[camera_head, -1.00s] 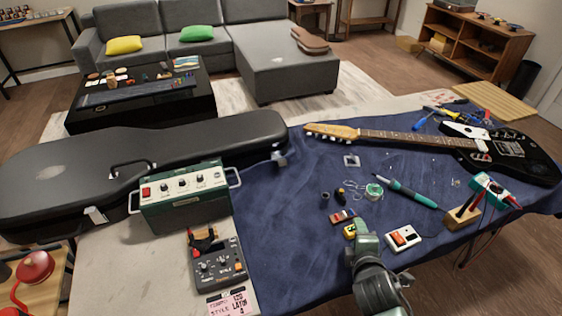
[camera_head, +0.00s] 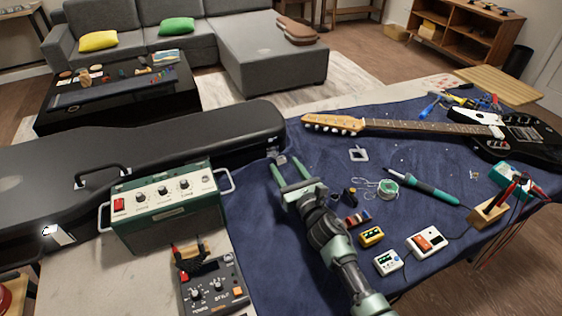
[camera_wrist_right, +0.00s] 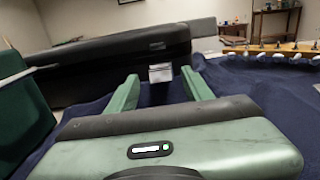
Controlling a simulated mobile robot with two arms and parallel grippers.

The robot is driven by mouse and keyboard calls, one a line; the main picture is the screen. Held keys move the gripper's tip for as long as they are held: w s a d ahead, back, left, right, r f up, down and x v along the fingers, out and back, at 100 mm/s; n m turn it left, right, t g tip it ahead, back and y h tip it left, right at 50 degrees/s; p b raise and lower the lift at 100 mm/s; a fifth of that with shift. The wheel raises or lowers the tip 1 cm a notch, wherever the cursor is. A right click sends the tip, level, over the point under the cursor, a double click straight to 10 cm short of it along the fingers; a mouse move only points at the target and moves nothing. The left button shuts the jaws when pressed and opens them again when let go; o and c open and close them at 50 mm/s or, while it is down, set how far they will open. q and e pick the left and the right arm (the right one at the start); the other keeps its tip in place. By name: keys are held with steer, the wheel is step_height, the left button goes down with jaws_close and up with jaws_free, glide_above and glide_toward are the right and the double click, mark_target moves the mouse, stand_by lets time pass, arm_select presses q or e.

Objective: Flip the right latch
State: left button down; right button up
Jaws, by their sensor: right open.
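The black guitar case (camera_head: 150,150) lies along the back left of the table, its lid down. The right latch (camera_head: 277,156) is a small metal piece at the right end of its front side. It also shows in the right wrist view (camera_wrist_right: 160,73), ahead and between my finger lines. My right gripper (camera_head: 285,167) is open and empty, with its green fingertips just in front of this latch. In the right wrist view the fingers (camera_wrist_right: 162,88) flank it; I cannot tell whether they touch it. The left latch (camera_head: 58,236) sticks out from the case's front. My left gripper is not in view.
A green amplifier box (camera_head: 168,205) stands left of my right arm, with a dark pedal unit (camera_head: 212,285) in front. An electric guitar (camera_head: 420,127) lies to the right on the blue cloth (camera_head: 320,160). A soldering iron (camera_head: 430,188), solder and small meters lie right of my arm.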

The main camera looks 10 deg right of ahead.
mark_target(282, 162)
steer(key=x, duration=0.2)
steer(key=shift+w+a, duration=0.1)
steer(key=shift+w, duration=0.45)
steer(key=shift+w+a, duration=0.1)
steer(key=shift+w, duration=0.05)
steer(key=c, duration=1)
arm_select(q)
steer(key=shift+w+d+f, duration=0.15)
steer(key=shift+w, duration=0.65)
arm_select(e)
jaws_close()
